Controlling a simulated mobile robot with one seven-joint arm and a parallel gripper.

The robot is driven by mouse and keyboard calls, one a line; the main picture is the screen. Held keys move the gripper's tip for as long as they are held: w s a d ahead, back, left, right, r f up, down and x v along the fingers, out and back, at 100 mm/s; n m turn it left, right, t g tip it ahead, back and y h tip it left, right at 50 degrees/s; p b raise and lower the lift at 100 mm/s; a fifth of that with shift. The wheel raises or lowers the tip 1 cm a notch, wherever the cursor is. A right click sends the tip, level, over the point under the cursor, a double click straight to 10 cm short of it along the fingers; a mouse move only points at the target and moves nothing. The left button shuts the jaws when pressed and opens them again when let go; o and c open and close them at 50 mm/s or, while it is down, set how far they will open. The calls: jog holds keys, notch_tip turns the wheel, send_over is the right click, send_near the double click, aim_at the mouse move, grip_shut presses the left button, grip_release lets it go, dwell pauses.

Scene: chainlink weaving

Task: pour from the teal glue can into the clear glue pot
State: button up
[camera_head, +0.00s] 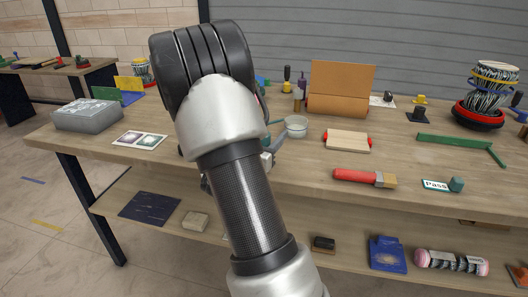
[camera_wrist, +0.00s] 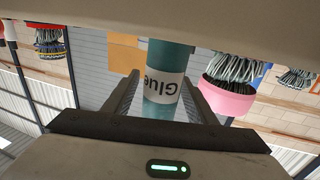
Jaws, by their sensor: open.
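The teal glue can (camera_wrist: 166,107), with a white "Glue" label, is between the two dark fingers of my gripper (camera_wrist: 166,85) in the wrist view. The label appears upside down there. The fingers are open, one on each side of the can, and I cannot tell whether either touches it. In the head view my arm hides most of the gripper and the can. The clear glue pot (camera_head: 296,127) stands on the workbench just right of my gripper in the head view, and it looks upright. I cannot make it out in the wrist view.
A brown box-like stand (camera_head: 340,88) is behind the pot. A wooden board with red ends (camera_head: 348,141), a red-handled brush (camera_head: 362,178) and a green angled bar (camera_head: 455,142) lie to the right. A grey case (camera_head: 88,115) and cards (camera_head: 140,139) are left. The front-left tabletop is mostly clear.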

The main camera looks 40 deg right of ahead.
jog(key=c, duration=1.3)
jog(key=shift+o, duration=0.2)
notch_tip(320, 180, up, 10)
jog(key=p, duration=0.2)
jog(key=shift+p, duration=0.35)
jog(key=o, duration=0.5)
jog(key=c, duration=0.5)
jog(key=shift+w+a, duration=0.1)
